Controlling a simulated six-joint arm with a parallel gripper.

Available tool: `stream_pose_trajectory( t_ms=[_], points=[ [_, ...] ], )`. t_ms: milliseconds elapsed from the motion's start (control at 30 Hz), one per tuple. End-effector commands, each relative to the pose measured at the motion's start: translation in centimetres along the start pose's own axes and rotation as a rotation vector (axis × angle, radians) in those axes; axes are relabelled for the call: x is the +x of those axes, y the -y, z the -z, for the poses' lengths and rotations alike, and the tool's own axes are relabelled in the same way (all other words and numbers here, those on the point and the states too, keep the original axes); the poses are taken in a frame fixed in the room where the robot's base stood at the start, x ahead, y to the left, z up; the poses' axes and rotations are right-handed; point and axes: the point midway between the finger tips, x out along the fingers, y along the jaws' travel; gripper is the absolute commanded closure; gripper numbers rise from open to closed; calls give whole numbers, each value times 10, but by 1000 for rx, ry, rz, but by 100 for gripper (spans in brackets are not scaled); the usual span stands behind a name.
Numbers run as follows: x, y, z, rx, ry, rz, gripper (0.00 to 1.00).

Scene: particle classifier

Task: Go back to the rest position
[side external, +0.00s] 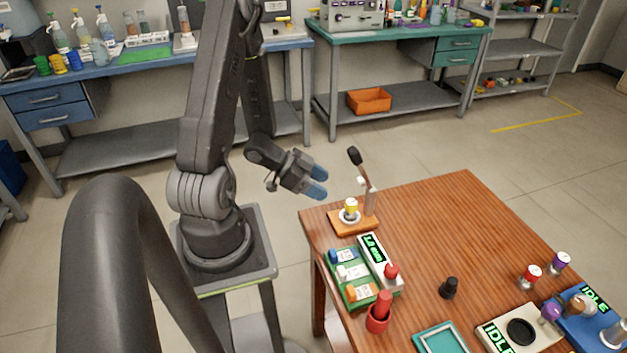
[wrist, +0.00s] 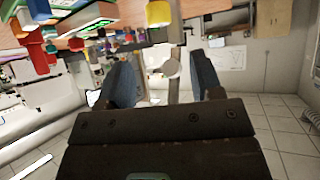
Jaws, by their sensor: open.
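My gripper (side external: 322,182) is raised in the air to the left of the wooden table (side external: 440,215), beyond its edge. Its blue-tipped fingers are apart with nothing between them. In the wrist view my gripper (wrist: 163,85) also shows two separate fingers, with the scene appearing upside down beyond them. My gripper is apart from both.
A green tray (side external: 336,281) with coloured pieces, a display box (side external: 372,250), a red cup (side external: 378,318) and a black knob (side external: 449,288) sit on the table. Devices reading IDLE (side external: 497,341) are at the right. Workbenches (side external: 140,70) line the back.

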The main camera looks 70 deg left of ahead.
Motion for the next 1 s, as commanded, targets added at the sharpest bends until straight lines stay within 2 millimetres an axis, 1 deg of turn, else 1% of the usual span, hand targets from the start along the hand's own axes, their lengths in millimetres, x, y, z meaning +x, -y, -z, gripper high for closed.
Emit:
stream_pose_trajectory(
  t_ms=[33, 100, 200, 633, 733, 867, 1000],
  points=[
    [-7, 1, 0, 0, -1, 4, 40],
    [-13, 0, 0, 0, 0, 2, 40],
    [-18, 0, 0, -1, 0, 1, 40],
    [-19, 0, 0, -1, 1, -1, 40],
    [-16, 0, 1, 2, 18, 6, 40],
    [-5, 6, 6, 8, 128, 58, 40],
    [8, 10, 18, -8, 327, 182, 40]
  ],
)
